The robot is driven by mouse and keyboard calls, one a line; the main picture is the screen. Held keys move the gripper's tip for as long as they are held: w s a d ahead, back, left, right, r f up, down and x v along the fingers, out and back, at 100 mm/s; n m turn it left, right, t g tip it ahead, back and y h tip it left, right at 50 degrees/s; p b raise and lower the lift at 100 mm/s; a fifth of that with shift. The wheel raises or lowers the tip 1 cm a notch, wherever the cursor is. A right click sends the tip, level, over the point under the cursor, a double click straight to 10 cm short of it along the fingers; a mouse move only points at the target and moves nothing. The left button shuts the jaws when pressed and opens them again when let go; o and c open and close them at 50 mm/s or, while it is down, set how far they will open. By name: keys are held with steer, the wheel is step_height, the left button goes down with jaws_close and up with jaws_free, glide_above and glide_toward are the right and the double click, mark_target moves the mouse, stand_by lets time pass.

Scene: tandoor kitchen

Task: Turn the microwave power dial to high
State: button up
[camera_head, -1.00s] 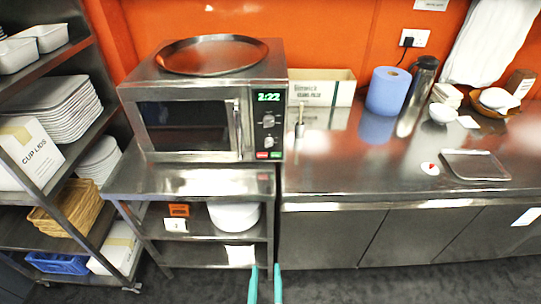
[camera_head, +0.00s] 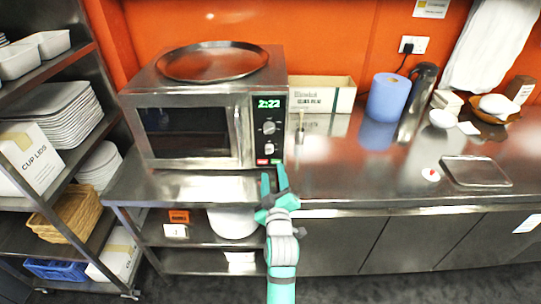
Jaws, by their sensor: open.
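The microwave (camera_head: 190,128) stands on a steel stand at the left, its door shut and its green display reading about 2:22. Its control panel has an upper round dial (camera_head: 269,127) and a lower knob (camera_head: 269,148), with a red and a green button below. Which one is the power dial, and its marked setting, is too small to tell. My gripper (camera_head: 273,178) is open and empty, its fingers pointing up, just below the panel in the picture and apart from the dials.
A round metal tray (camera_head: 212,61) lies on top of the microwave. Right of it are a cardboard box (camera_head: 322,96), a blue paper roll (camera_head: 388,94) and a steel flask on the counter (camera_head: 330,180). A loaded shelf rack (camera_head: 108,118) stands at the left.

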mark_target(270, 153)
steer(key=w, duration=1)
steer(key=shift+w+a, duration=0.2)
steer(key=shift+a, duration=0.15)
steer(key=c, duration=1)
